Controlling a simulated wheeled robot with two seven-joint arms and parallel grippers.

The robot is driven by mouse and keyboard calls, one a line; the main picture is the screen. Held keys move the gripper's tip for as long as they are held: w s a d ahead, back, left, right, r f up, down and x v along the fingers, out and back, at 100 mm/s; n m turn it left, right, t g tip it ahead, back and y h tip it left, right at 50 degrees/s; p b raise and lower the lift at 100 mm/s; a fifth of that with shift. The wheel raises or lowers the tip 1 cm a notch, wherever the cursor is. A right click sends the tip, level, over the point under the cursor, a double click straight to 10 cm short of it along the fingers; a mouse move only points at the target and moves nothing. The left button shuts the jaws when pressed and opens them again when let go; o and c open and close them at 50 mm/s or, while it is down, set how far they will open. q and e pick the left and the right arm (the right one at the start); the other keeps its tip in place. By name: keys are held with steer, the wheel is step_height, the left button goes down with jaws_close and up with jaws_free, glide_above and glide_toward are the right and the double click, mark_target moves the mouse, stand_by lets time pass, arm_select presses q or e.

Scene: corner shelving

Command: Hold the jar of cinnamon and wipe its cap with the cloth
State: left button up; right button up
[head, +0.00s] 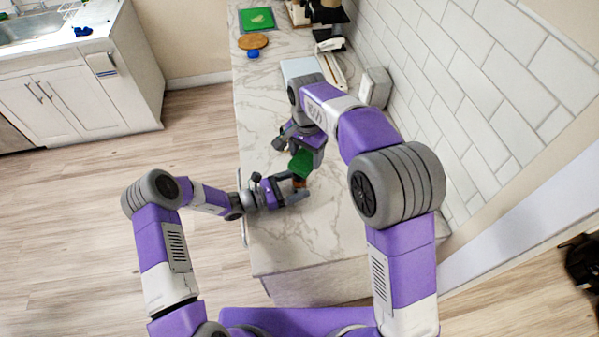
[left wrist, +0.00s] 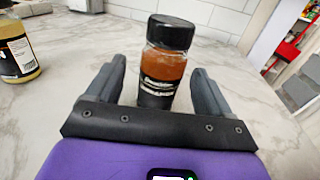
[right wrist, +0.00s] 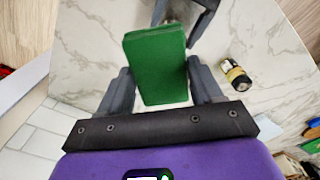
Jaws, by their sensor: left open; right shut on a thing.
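The jar of cinnamon (left wrist: 162,70) has a black cap, brown-red contents and a dark label. It stands upright on the counter between the fingers of my open left gripper (left wrist: 168,88), with gaps on both sides. In the head view the jar (head: 299,183) shows as a small brown patch at my left gripper (head: 296,188). My right gripper (right wrist: 160,88) is shut on the green folded cloth (right wrist: 157,62). In the head view the cloth (head: 301,163) is just above and beside the jar; I cannot tell whether they touch. The jar is hidden in the right wrist view.
Another jar (left wrist: 18,48) with yellowish contents stands left of the cinnamon in the left wrist view; it also shows in the right wrist view (right wrist: 236,75). The marble counter (head: 290,240) is clear at its near end. A white tiled wall (head: 470,80) bounds the right side.

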arm_select(q)
steer(key=v, duration=1)
steer(key=shift+a, duration=0.1)
steer(key=shift+s+a, duration=0.15)
steer(key=shift+s+f, duration=0.1)
